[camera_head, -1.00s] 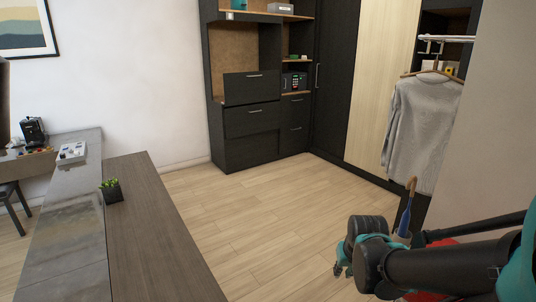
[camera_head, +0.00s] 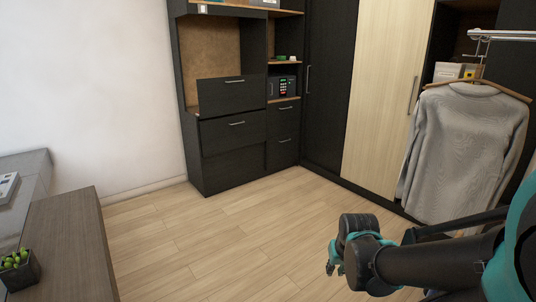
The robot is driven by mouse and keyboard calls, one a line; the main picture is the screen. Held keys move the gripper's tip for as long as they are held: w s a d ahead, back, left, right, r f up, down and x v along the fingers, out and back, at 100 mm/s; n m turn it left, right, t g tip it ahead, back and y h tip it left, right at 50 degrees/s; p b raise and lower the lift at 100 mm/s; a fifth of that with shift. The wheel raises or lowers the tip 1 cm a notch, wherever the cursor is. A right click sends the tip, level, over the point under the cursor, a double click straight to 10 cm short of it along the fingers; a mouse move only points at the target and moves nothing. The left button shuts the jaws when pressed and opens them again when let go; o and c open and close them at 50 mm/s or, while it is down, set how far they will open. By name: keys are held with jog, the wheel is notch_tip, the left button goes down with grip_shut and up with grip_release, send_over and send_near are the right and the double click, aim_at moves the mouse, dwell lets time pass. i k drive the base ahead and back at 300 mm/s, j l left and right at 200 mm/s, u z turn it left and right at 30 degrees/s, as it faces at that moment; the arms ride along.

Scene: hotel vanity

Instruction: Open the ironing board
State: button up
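No ironing board can be made out in the body camera view. A dark wardrobe door (camera_head: 329,90) and a light wood door (camera_head: 385,100) stand shut at the back right. My gripper (camera_head: 335,262) is at the lower right, above the floor, well apart from the furniture. Its fingers are small and partly hidden by my arm, so I cannot tell whether it is open or shut. I see nothing held in it.
A grey sweater (camera_head: 466,150) hangs on a hanger at the right. A dark cabinet (camera_head: 232,140) with drawers and a safe (camera_head: 282,87) stands at the back. A wooden counter (camera_head: 65,245) with a small plant (camera_head: 18,268) is at left. The floor (camera_head: 215,240) between is clear.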

aim_at(217, 96)
jog(key=i+u, duration=0.2)
jog(key=i, duration=0.35)
jog(key=i+u, duration=0.25)
jog(key=i, duration=0.3)
jog(key=i+l+u, duration=0.2)
jog(key=i, duration=0.35)
jog(key=i+l+u, duration=0.2)
jog(key=i, duration=0.3)
jog(key=i+j, duration=0.1)
jog(key=i, duration=0.4)
jog(key=i+z, duration=0.15)
jog(key=i, duration=0.35)
jog(key=i+j, duration=0.2)
jog(key=i, duration=0.3)
jog(key=l+z, duration=0.05)
